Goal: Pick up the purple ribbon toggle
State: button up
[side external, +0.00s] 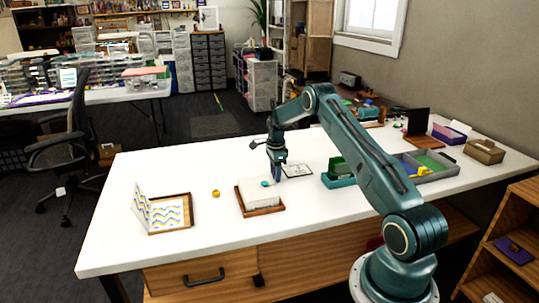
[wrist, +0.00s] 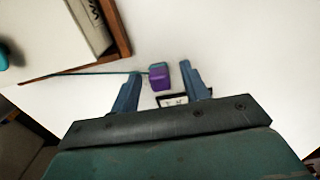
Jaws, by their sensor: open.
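The purple ribbon toggle (wrist: 159,80) shows in the wrist view as a small purple block with a teal upper face. A thin teal ribbon (wrist: 90,73) runs left from it. My gripper (wrist: 160,72) is open, one blue finger on each side of the toggle, with white gaps between. Whether a finger touches it is not clear. In the side view my gripper (side external: 278,176) points down over the white table, just right of a white block. The toggle cannot be made out there.
A wooden tray (side external: 263,211) holds the white block (side external: 262,195) with a teal piece on top. A black-edged card (side external: 299,171) and a teal holder (side external: 338,181) lie to the right. A yellow ball (side external: 215,193) sits left.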

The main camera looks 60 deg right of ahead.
grip_shut()
dwell(0.3)
jog(key=shift+r, duration=0.1)
notch_tip(320, 180, up, 20)
dwell(0.8)
dwell(1.0)
